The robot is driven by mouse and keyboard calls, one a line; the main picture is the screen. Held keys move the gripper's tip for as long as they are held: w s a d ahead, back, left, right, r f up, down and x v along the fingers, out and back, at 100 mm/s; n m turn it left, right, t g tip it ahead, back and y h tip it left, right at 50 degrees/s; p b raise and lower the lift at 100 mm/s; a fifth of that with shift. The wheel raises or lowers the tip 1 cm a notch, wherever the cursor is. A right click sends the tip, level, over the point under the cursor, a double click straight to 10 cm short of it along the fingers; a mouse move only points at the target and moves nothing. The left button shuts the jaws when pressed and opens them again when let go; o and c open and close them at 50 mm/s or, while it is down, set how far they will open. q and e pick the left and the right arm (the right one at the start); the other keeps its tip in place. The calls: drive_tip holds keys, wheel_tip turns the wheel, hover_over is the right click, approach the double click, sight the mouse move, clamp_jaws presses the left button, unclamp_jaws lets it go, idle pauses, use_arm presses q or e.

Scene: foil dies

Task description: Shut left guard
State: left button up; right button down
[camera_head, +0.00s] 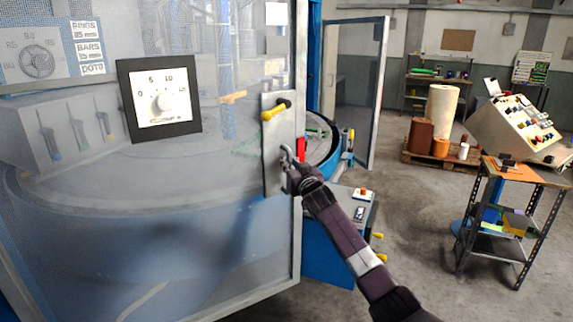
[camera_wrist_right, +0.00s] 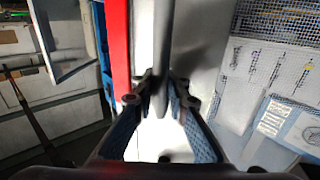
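The left guard (camera_head: 225,215) is a large see-through mesh panel in a grey frame, filling the left of the head view. Near its right edge is a grey plate (camera_head: 272,178) with a yellow-ended lever (camera_head: 275,110). My right gripper (camera_head: 289,162) is at this plate, below the lever. In the right wrist view, the fingers of my right gripper (camera_wrist_right: 162,88) close around a grey bar handle (camera_wrist_right: 163,45), one finger on each side. A red strip (camera_wrist_right: 117,45) runs beside it. My left gripper is not in view.
Another framed guard (camera_head: 352,95) stands swung open behind, beside the blue machine (camera_head: 330,268). A metal cart (camera_head: 530,180) and a slanted control console (camera_head: 515,125) stand at right. A pallet (camera_head: 440,160) holds rolls. Grey floor is clear between the machine and cart.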

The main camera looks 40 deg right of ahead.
drive_tip(key=shift+w+d+f, duration=0.1)
drive_tip(key=shift+w+f, duration=0.05)
drive_tip(key=shift+w, duration=0.05)
idle(0.3)
drive_tip(key=c, duration=2)
unclamp_jaws()
drive_tip(key=shift+w, duration=0.15)
drive_tip(key=shift+o, duration=0.2)
drive_tip(key=v, duration=1.2)
